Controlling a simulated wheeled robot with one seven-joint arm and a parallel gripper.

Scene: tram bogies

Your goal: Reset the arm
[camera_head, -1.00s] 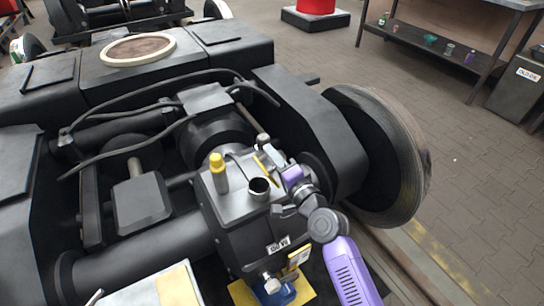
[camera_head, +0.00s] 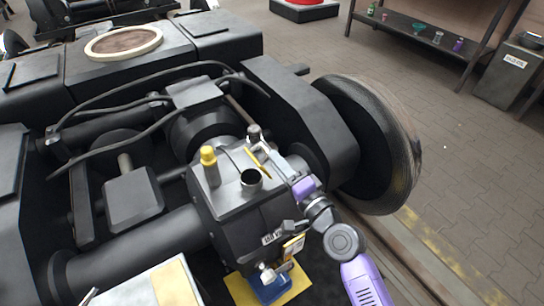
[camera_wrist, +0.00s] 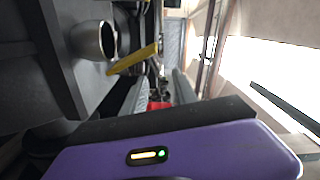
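My gripper (camera_head: 270,153) reaches up and left over the right side of a grey gearbox (camera_head: 230,205). Its purple wrist part shows behind the fingers. In the wrist view my gripper (camera_wrist: 160,90) has its two grey fingers apart, with a gap between them and nothing seen held. A thin yellow strip (camera_head: 255,160) lies near the fingers, above the gearbox top; in the wrist view (camera_wrist: 133,60) it is left of the gap. I cannot tell whether a finger touches it.
A large wheel (camera_head: 375,145) is right of my arm. A blue container (camera_head: 270,288) sits below. A shelf table (camera_head: 425,35) stands across open floor.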

